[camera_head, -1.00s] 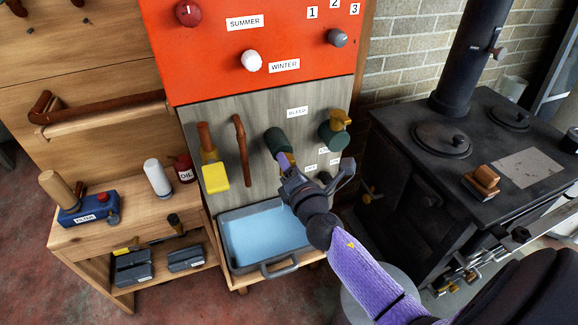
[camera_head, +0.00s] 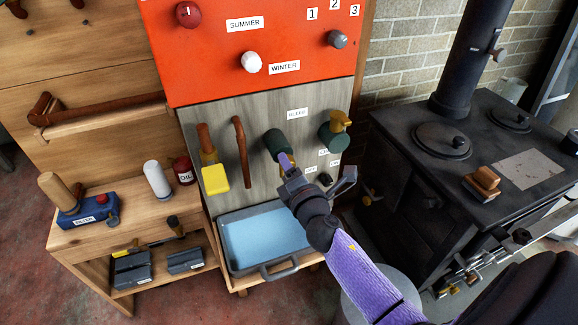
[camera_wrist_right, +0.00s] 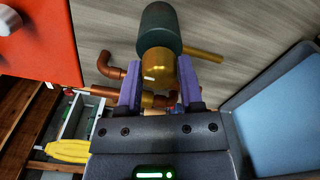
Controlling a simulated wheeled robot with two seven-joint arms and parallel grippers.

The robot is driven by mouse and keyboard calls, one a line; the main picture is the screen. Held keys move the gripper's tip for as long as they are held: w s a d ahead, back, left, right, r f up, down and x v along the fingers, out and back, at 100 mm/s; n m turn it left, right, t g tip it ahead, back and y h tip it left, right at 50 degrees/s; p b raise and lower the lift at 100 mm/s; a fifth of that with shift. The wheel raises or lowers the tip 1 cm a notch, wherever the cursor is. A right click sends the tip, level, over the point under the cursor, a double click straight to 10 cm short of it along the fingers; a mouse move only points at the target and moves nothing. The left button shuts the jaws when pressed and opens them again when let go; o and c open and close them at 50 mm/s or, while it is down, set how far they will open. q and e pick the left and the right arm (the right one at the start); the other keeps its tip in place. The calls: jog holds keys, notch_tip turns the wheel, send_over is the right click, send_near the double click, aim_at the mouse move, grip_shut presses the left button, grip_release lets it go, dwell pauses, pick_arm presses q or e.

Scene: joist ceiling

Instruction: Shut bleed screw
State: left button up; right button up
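The bleed screw is a brass knob on a dark green cylinder (camera_head: 277,143), low on the grey wood panel under the BLEED label (camera_head: 298,114). In the right wrist view the brass knob (camera_wrist_right: 158,64) carries a small white mark, and the green cylinder (camera_wrist_right: 160,27) is behind it. My right gripper (camera_head: 288,165) is at the knob. In the wrist view its two purple fingers (camera_wrist_right: 160,84) flank the knob closely, with no clear gap. In the head view the gripper hides much of the knob. My left gripper is not in view.
A second green fitting with a brass handle (camera_head: 337,128) is close on the right. A yellow-ended lever (camera_head: 214,177) and copper pipe (camera_head: 242,152) are on the left. A blue tray (camera_head: 226,244) is below. A black stove (camera_head: 405,170) stands right.

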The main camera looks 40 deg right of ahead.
jog(key=o, duration=0.4)
jog(key=v, duration=1)
jog(key=s+a+f+m+g+y, duration=0.1)
jog(key=s+f+m+g, duration=0.15)
jog(key=f, duration=0.55)
jog(key=s+a+f+m+g, duration=0.1)
jog(key=f+m+g, duration=0.2)
jog(key=f, duration=0.5)
jog(key=s+a+f+m+g+y, duration=0.2)
jog(key=s+f+m+g, duration=0.35)
jog(key=s+f, duration=0.75)
jog(key=s+f+m+g, duration=0.3)
jog(key=s, duration=0.7)
jog(key=s+f+m+g, duration=0.3)
jog(key=s+f+g, duration=0.1)
jog(key=s, duration=0.6)
jog(key=shift+s+f+m, duration=0.2)
jog(key=shift+f+m, duration=0.1)
jog(key=shift+f, duration=0.05)
